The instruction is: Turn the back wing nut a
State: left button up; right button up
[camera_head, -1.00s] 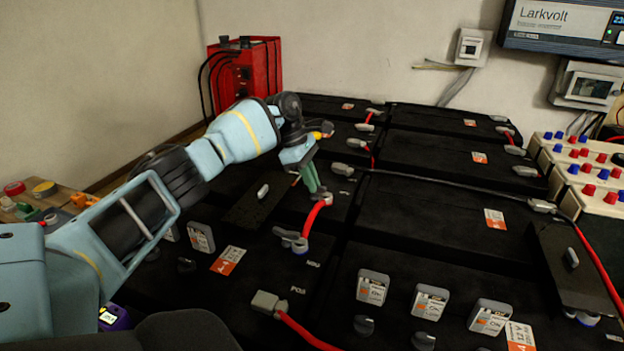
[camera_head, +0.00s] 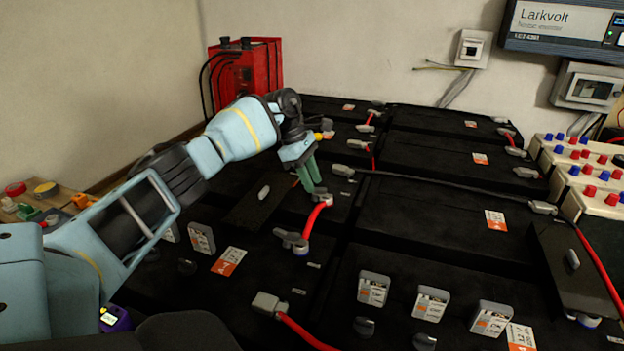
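My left gripper (camera_head: 311,178) comes in from the left with its green fingers pointing down over the batteries. The fingers show slightly apart, with nothing seen between them. They are just behind the upper end of a short red cable (camera_head: 319,213). A grey winged fitting (camera_head: 288,237) sits at the cable's lower end, in front of the gripper and apart from it. Whatever is at the cable's upper end is partly hidden by the fingers, so I cannot tell whether they touch a wing nut there. My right gripper is not in view.
Black batteries (camera_head: 440,215) fill the bench, with grey terminal covers such as one at the front (camera_head: 268,304). A dark plate with a handle (camera_head: 262,195) lies left of the gripper. A red charger (camera_head: 245,75) stands at the back. Small labelled blocks (camera_head: 373,289) stand in front.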

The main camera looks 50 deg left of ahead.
pick_arm(q)
jog(key=v, duration=0.7)
jog(key=shift+p, duration=0.35)
jog(key=shift+f, duration=0.1)
